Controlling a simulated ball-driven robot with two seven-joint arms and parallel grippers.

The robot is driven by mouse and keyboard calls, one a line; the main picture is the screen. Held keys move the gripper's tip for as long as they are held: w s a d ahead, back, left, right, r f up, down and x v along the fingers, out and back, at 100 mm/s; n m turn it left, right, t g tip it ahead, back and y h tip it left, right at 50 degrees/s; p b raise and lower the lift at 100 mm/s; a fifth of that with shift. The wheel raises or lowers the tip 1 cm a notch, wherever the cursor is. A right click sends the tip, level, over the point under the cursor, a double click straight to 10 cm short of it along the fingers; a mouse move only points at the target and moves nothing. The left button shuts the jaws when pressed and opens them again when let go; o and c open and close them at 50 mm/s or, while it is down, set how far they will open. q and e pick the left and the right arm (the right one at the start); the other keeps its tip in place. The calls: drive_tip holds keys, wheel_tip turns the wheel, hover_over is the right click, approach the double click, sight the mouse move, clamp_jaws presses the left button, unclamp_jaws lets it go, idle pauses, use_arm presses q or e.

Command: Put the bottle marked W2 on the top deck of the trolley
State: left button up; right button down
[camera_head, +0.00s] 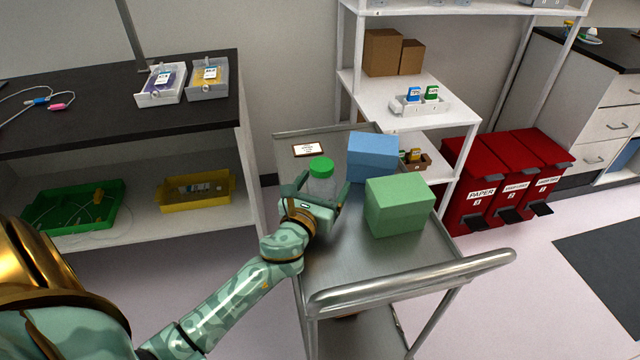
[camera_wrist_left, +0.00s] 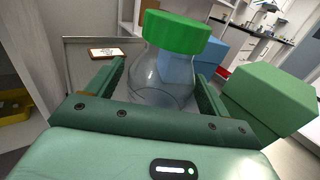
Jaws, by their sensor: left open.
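A clear bottle with a green cap (camera_head: 321,168) stands upright at the left part of the trolley's top deck (camera_head: 345,262). The bottle also shows large in the left wrist view (camera_wrist_left: 162,78); no W2 marking is visible on it. My left gripper (camera_head: 323,184) is open, with one finger on each side of the bottle. In the left wrist view, the fingers (camera_wrist_left: 160,75) flank its clear body with gaps visible. The bottle's base is hidden behind the gripper. My right gripper is not in view.
A blue box (camera_head: 372,155) and a green box (camera_head: 400,205) stand right of the bottle on the deck. A framed label (camera_head: 308,149) lies at the far left. The near deck is clear before the handle (camera_head: 410,283). White shelves (camera_head: 400,100) stand behind.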

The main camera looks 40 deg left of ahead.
use_arm(q)
drive_tip(key=v, duration=1.1)
drive_tip(key=shift+w, duration=0.1)
drive_tip(key=shift+s+d+r, duration=0.1)
drive_tip(key=shift+s+d, duration=0.1)
drive_tip(key=shift+s, duration=0.35)
drive_tip(key=shift+s, duration=0.1)
